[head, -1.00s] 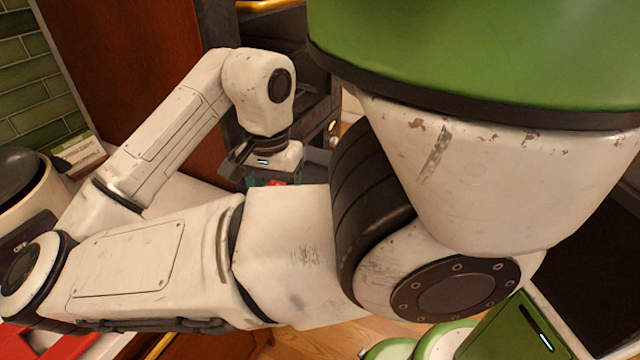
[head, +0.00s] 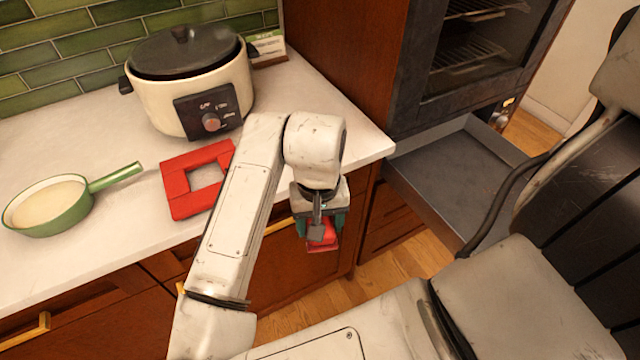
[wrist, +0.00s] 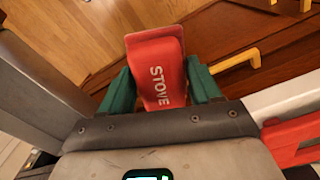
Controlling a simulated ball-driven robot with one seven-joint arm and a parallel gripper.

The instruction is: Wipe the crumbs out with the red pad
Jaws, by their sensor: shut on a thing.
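My gripper (head: 319,222) is shut on the red pad (head: 325,243), which hangs between its teal fingers in front of the counter's right end. The wrist view shows the pad (wrist: 157,58) upright between the fingers, with the word STOVE on it. A grey, shallow tray or drawer (head: 455,165) is pulled out under the oven, to the right of my gripper and apart from it. I can make out no crumbs in it at this size.
On the white counter (head: 115,165) are a red square frame (head: 177,190), a green-handled pan (head: 65,210), a cream cooker (head: 190,90) and a small card (head: 268,47). The oven (head: 470,70) stands above the tray. Wooden floor (head: 405,255) is open between cabinets and tray.

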